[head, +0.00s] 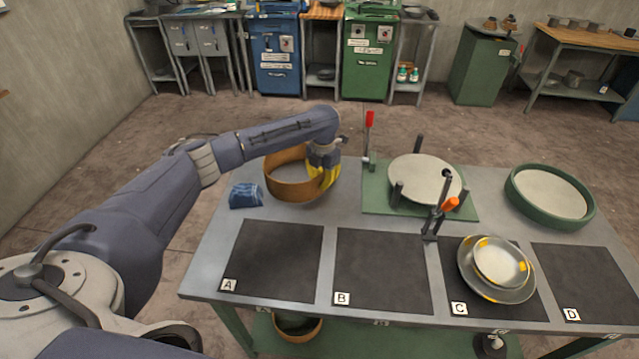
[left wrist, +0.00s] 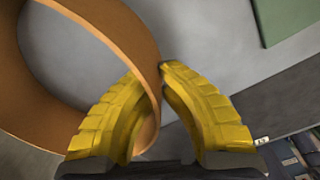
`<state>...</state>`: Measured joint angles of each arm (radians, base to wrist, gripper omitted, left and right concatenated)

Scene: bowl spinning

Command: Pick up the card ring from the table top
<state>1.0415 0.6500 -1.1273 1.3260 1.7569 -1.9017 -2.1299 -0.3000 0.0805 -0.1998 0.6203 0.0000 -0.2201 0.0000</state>
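The card ring (head: 290,188) is a wide brown-orange hoop near the back left of the grey table top (head: 345,212). My left gripper (head: 326,180), with yellow fingers, is at the ring's right side. In the left wrist view the ring (left wrist: 25,85) fills the left part. The left gripper's fingertips (left wrist: 152,72) are close together there, one on each side of the ring's wall, and look shut on it. Whether the ring's underside touches the table is unclear. My right gripper is in neither view.
A crumpled blue cloth (head: 246,195) lies left of the ring. A green fixture (head: 372,200) with a round disc and upright clamps stands to its right. Dark mats A to D line the front; mat C holds stacked bowls (head: 500,262). A green-rimmed round tray (head: 550,195) is far right.

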